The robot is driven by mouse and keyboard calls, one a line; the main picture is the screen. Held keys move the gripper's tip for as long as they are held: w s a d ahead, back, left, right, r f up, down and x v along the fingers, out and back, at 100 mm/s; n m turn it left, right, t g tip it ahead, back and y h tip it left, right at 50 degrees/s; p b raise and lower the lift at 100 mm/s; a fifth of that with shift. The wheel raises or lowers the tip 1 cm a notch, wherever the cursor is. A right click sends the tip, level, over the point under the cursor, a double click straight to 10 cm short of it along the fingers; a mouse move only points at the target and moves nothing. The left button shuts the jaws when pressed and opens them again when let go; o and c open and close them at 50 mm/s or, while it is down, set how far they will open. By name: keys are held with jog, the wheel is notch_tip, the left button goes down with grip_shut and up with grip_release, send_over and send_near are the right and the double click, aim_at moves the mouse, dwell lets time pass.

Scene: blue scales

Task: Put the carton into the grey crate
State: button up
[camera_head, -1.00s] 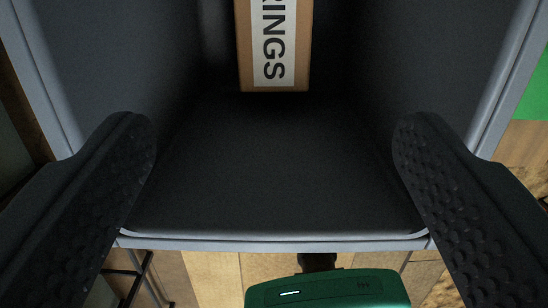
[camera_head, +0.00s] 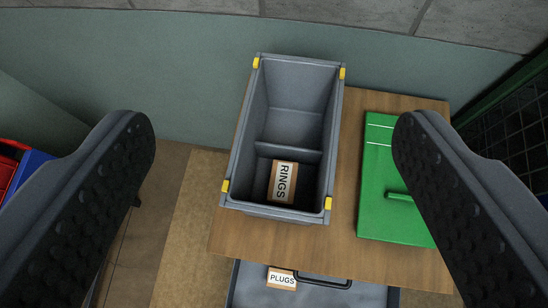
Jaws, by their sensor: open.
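The crate stands on a wooden table and has yellow corner pieces. My gripper (camera_head: 273,135) is open and empty, its two dark studded fingers wide apart at the left and right of the view. The crate shows between the fingers, farther off, and nothing touches them.
A green lid-like panel (camera_head: 378,208) with a handle lies on the wooden table (camera_head: 345,258), right of the crate. Below the table's front edge is a grey container (camera_head: 255,290) with a box labelled "PLUGS" (camera_head: 281,279). Red and blue bins (camera_head: 22,172) stand at far left. A wall is behind.

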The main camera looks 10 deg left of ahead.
jog(key=s+r+t, duration=0.3)
jog(key=s+r, duration=0.5)
jog(key=r, duration=0.2)
jog(key=shift+s+d+n+t, duration=0.3)
jog(key=shift+s+d+t, duration=0.05)
jog(key=shift+t, duration=0.05)
